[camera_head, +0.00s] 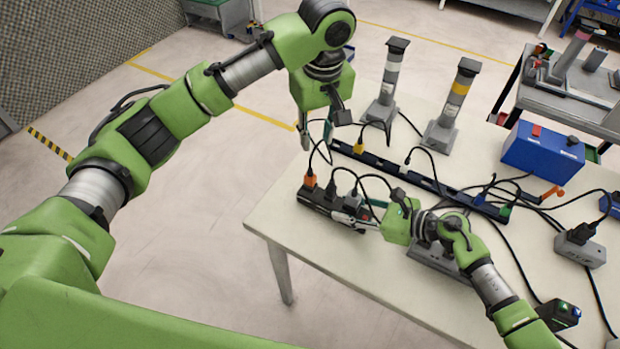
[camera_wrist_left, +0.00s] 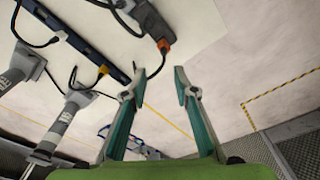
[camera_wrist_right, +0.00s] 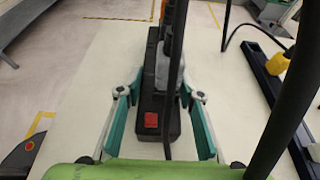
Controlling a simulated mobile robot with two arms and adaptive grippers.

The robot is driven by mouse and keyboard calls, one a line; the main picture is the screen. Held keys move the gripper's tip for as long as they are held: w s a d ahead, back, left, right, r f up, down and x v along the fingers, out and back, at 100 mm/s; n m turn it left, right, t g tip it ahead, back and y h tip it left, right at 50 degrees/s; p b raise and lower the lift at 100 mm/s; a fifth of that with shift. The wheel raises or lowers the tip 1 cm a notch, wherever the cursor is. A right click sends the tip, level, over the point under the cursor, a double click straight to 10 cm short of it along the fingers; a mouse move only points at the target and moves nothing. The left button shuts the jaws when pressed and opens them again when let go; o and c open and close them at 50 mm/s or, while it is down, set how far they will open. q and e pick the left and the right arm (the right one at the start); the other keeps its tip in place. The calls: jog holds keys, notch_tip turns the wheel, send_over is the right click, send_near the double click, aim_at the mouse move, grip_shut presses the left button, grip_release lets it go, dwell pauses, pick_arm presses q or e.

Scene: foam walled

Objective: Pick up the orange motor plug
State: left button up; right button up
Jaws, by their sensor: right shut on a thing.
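The orange motor plug (camera_head: 310,181) sits at the left end of a short black power strip (camera_head: 318,203) on the white table, with a black cable rising from it. It also shows in the left wrist view (camera_wrist_left: 164,46). My left gripper (camera_head: 317,138) is open and empty, above and beyond the plug near the table's edge. Its fingers (camera_wrist_left: 160,82) are apart, with the plug beyond their tips. My right gripper (camera_head: 352,213) is shut on the power strip near its right end. In the right wrist view its fingers flank the strip, which has a red switch (camera_wrist_right: 151,120).
A long dark power rail (camera_head: 395,172) with a yellow plug (camera_head: 359,148) crosses the table behind. Two grey posts (camera_head: 390,80) (camera_head: 455,105) and a blue box (camera_head: 543,152) stand further back. Loose black cables cross the table. The front left tabletop (camera_head: 275,222) is bare.

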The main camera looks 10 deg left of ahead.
aim_at(310, 169)
pick_arm(q)
jog(key=f, duration=0.3)
jog(key=a+f, duration=0.1)
jog(key=f, duration=0.3)
jog(key=w+f, duration=0.1)
jog(key=f, duration=0.3)
jog(key=shift+w+a+f, duration=0.1)
jog(key=shift+a+f, duration=0.15)
jog(key=shift+a, duration=0.05)
grip_shut()
